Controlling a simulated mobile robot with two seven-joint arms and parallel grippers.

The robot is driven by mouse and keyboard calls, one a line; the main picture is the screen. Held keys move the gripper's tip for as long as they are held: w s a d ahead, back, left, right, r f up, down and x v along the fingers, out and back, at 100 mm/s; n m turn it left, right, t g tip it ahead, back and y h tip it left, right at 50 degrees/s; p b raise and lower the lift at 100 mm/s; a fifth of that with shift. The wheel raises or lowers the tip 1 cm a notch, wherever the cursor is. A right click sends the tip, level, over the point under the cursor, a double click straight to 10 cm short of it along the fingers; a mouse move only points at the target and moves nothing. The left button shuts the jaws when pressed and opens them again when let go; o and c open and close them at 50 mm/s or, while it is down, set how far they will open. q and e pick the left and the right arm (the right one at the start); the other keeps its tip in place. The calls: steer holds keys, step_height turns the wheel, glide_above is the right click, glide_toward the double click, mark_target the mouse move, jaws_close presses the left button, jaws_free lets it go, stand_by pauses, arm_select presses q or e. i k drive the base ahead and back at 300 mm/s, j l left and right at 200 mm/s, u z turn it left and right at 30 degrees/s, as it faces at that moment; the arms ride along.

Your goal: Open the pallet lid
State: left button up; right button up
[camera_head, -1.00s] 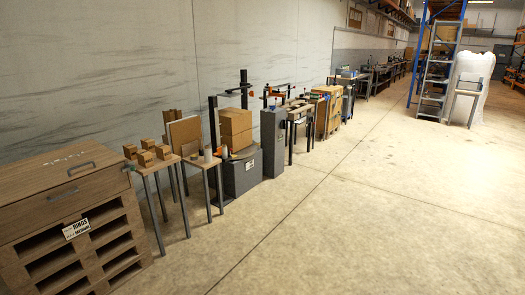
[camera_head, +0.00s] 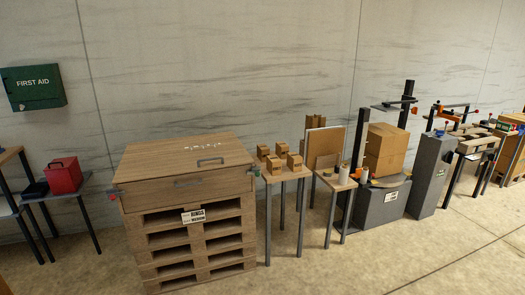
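The pallet lid (camera_head: 165,158) is a flat wooden panel lying closed on top of a wooden box. A dark handle (camera_head: 210,161) sits on its top, towards the right. The box front (camera_head: 160,194) has a second dark handle (camera_head: 188,183). Below it is a slatted wooden pallet stack (camera_head: 181,243) with a white label (camera_head: 193,216). Neither of my grippers is in view.
A small table (camera_head: 285,175) with several wooden blocks stands right of the pallet, with another small table beyond. A dark table with a red box (camera_head: 64,175) stands at left. A green first aid box (camera_head: 34,87) hangs on the wall. The floor in front is clear.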

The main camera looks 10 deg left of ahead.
mark_target(145, 168)
steer(key=i+j+u, duration=0.15)
steer(key=i+u, duration=0.25)
steer(key=i, duration=0.35)
steer(key=i+l+u, duration=0.1)
steer(key=i+u, duration=0.3)
steer(key=i, duration=0.3)
